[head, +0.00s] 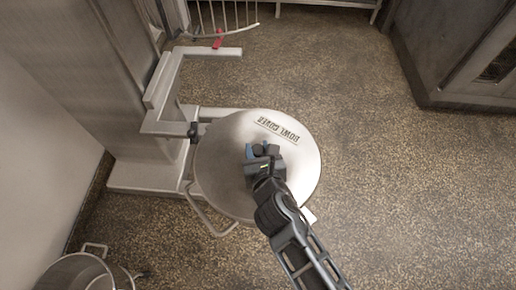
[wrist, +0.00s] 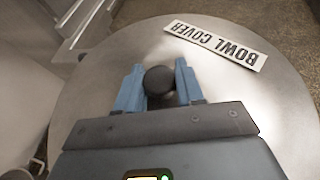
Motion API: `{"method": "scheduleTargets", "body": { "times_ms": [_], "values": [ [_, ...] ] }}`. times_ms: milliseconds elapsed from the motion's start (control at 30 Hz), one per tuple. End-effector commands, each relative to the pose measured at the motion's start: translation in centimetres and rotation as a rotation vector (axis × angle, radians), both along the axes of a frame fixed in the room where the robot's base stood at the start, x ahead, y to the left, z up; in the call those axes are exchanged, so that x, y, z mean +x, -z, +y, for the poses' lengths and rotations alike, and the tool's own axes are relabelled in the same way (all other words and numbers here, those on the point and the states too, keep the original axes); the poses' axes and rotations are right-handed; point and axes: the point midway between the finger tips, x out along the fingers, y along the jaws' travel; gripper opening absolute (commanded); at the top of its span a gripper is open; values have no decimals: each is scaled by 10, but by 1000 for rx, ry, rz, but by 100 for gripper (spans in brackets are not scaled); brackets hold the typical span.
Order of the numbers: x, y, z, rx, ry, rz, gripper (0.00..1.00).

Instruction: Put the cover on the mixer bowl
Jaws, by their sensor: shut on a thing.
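The bowl cover (head: 230,140) is a round, flat metal disc with a "BOWL COVER" label and a dark knob (wrist: 159,80) at its middle. My gripper (head: 262,150) is above the cover, its blue fingers shut on the knob from both sides, as the wrist view shows. The cover is over the mixer bowl, which is almost wholly hidden; a bowl handle (head: 207,222) sticks out at the lower left. I cannot tell whether the cover touches the bowl's rim. The mixer (head: 150,178) stands to the left with its support arms beside the bowl.
A metal pot (head: 75,272) stands on the floor at the lower left. A wire rack (head: 222,15) with a red piece is at the back. A steel cabinet (head: 455,50) is at the upper right. The speckled floor right of the bowl is clear.

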Motion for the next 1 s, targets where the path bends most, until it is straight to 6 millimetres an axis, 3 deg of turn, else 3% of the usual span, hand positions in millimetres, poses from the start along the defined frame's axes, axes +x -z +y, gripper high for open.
{"method": "scheduleTargets", "body": {
  "times_ms": [1000],
  "values": [
    [1,13,0,1,0,-3,0]
  ]
}}
